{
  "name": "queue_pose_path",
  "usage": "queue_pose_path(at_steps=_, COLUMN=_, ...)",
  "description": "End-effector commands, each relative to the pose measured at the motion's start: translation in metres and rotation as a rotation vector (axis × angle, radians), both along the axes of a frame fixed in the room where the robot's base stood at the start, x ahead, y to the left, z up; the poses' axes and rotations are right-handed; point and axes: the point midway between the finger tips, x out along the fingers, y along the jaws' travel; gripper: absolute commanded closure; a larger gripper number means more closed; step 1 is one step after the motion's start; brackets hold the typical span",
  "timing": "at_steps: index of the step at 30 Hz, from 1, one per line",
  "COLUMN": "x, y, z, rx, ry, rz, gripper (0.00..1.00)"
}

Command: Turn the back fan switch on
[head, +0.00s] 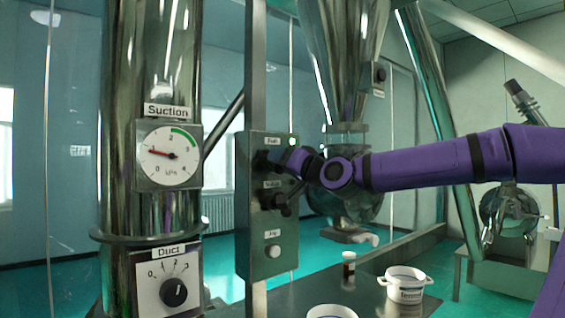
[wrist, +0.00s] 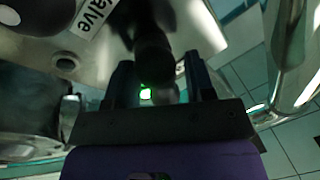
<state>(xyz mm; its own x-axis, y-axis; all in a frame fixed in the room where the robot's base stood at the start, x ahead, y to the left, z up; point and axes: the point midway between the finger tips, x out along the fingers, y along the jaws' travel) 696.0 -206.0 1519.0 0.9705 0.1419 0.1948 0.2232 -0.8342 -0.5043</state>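A grey control box (head: 251,215) stands on a post in the middle of the head view. A dark switch (head: 265,160) sits near its top, under a small label that I cannot read surely; my gripper partly hides it. A green lamp (head: 293,141) glows at the box's top right, and it also shows in the wrist view (wrist: 146,93). My gripper (head: 284,160) reaches this switch from the right. In the wrist view its two fingers (wrist: 160,80) are apart, with a dark knob (wrist: 152,45) between them. I cannot tell whether they touch it.
A second dark knob (head: 283,203) is just below, under a label, and a pale button (head: 273,251) is lower. A gauge (head: 169,154) and Duct dial (head: 174,292) are at left. A small bottle (head: 349,265) and white pot (head: 405,284) stand on the table below my arm.

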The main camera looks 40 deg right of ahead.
Motion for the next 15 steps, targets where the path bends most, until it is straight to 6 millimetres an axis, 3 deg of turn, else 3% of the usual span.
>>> queue_pose_path(at_steps=8, x=-0.011, y=-0.002, z=-0.002, rx=0.001, ry=-0.001, rz=0.0, gripper=0.51)
queue_pose_path(at_steps=15, x=-0.048, y=-0.009, z=-0.009, rx=0.002, ry=-0.001, rz=-0.003, gripper=0.51)
